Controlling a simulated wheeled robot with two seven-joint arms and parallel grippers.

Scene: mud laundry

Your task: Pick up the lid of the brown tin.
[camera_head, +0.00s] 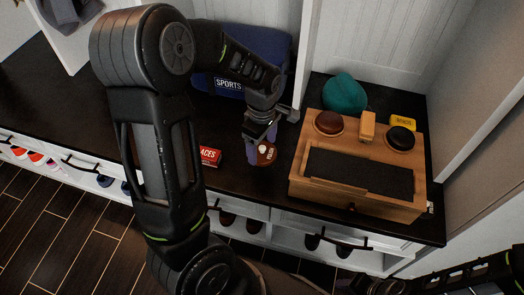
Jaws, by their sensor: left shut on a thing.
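The brown tin (267,153) is small and round, with pale lettering on it, and sits on the dark bench top left of the wooden box. My left gripper (262,142) reaches down over it from above, its purplish fingers on either side of its top, and is shut on the lid. The fingers hide part of the tin. I cannot tell whether the lid is apart from the body. My right gripper is out of view; only part of my right arm shows at the lower right.
A red box (209,156) lies just left of the tin. The wooden valet box (300,188) stands close on the right, with round tins on top. Bare bench top lies in front.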

